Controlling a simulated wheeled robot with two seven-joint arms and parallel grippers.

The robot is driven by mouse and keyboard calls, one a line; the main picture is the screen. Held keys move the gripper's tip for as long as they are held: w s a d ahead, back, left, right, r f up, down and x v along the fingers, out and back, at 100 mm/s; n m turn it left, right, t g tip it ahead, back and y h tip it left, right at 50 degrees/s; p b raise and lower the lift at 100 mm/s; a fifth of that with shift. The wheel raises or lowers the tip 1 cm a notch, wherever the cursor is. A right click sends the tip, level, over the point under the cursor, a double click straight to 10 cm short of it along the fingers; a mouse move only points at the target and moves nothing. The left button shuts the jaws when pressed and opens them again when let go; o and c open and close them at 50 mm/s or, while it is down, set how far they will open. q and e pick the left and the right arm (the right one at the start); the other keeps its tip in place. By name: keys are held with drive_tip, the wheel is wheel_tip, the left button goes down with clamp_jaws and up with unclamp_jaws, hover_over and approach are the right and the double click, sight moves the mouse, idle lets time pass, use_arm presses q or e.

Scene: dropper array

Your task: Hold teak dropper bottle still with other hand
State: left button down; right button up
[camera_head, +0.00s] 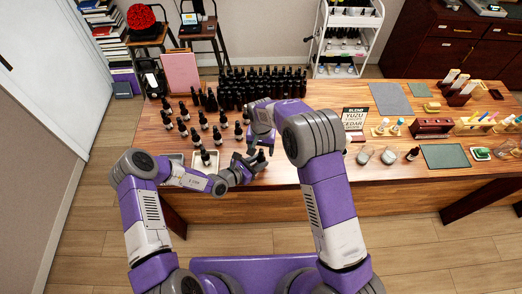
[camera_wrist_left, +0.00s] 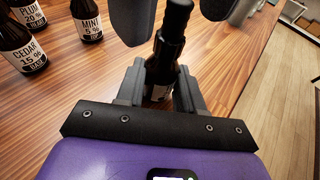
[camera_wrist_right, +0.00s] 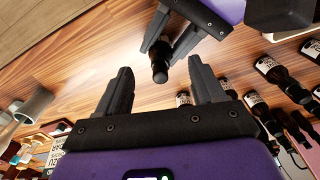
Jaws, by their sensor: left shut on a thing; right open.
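The dark dropper bottle (camera_head: 261,155) stands near the table's front edge. My left gripper (camera_wrist_left: 160,75) is shut around the bottle's body, one finger on each side. In the right wrist view the bottle (camera_wrist_right: 160,62) shows end-on between my left gripper's fingers. My right gripper (camera_wrist_right: 160,82) is open and empty, its fingers spread on either side of the bottle's top and apart from it. In the left wrist view the right fingers (camera_wrist_left: 172,12) flank the cap.
Labelled bottles (camera_wrist_left: 24,48) stand in spaced rows at left, with a dense bottle array (camera_head: 262,88) behind. Shallow trays (camera_head: 205,161) lie by my left forearm. A blend sign (camera_head: 355,118) and glass beakers (camera_head: 388,157) stand at right. Some bare wood lies around the grippers.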

use_arm(q)
drive_tip(key=c, duration=0.6)
unclamp_jaws()
use_arm(e)
wheel_tip(320, 180, up, 10)
drive_tip(key=shift+r, duration=0.25)
use_arm(q)
drive_tip(key=shift+a, duration=0.1)
